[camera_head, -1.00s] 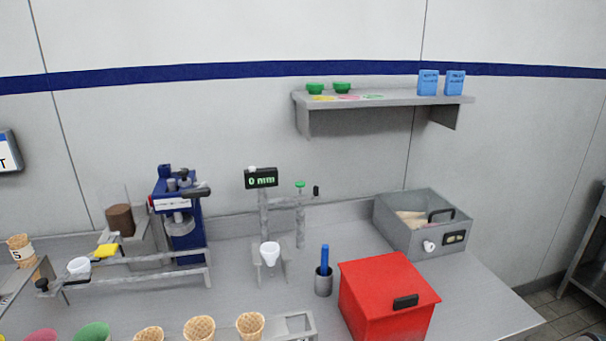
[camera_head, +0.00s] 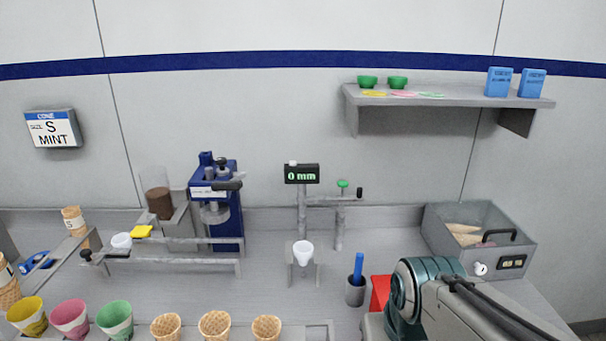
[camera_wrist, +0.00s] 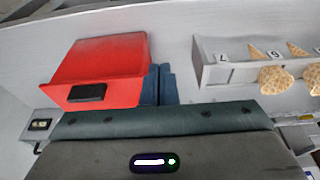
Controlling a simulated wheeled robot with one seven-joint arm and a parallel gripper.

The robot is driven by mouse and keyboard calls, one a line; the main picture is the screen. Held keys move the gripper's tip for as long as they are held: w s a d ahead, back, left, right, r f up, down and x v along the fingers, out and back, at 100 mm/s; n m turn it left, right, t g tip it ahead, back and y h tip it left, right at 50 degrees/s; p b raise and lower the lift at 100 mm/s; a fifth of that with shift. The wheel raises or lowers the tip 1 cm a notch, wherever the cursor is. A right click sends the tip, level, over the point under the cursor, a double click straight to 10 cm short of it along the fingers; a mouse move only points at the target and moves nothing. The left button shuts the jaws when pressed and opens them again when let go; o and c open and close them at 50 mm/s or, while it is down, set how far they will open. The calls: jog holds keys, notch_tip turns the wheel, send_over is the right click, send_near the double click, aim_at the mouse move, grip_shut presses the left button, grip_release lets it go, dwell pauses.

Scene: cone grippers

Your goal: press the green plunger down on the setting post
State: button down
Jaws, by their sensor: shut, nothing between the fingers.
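The green plunger (camera_head: 342,184) is a small green cap at the top of the setting post (camera_head: 340,228). It stands raised, right of a black display (camera_head: 302,174) that reads "0 mm". A short black-tipped lever (camera_head: 359,193) sticks out to its right. A white cup (camera_head: 303,252) sits on a holder below the display. My gripper (camera_wrist: 158,72) is shut and empty, its two blue-grey fingers side by side in the wrist view. My arm is low at the right in the head view, well away from the plunger; the fingers are hidden there.
A red box (camera_wrist: 105,65) is close to my fingers and mostly hidden behind my arm in the head view. A grey cup with a blue stick (camera_head: 356,285) stands between post and arm. A grey bin (camera_head: 430,232) is at right, a shelf (camera_head: 440,100) above. Cones line the front.

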dwell(0.3)
jog(key=w+r+t, duration=0.2)
jog(key=w+r, duration=0.4)
jog(key=w, duration=0.7)
jog(key=w+r+t+p, duration=0.1)
jog(key=w+r, duration=0.5)
jog(key=w, duration=0.8)
jog(key=w+r+t+p, duration=0.1)
jog(key=w+r+t, duration=0.2)
jog(key=w, duration=1)
notch_tip(320, 180, up, 4)
jog(key=shift+w+a+f, duration=0.2)
jog(key=shift+a+f, duration=0.05)
jog(key=shift+a, duration=0.15)
jog(key=s+f+p+x, duration=0.2)
jog(key=p+x, duration=0.1)
jog(key=x, duration=1)
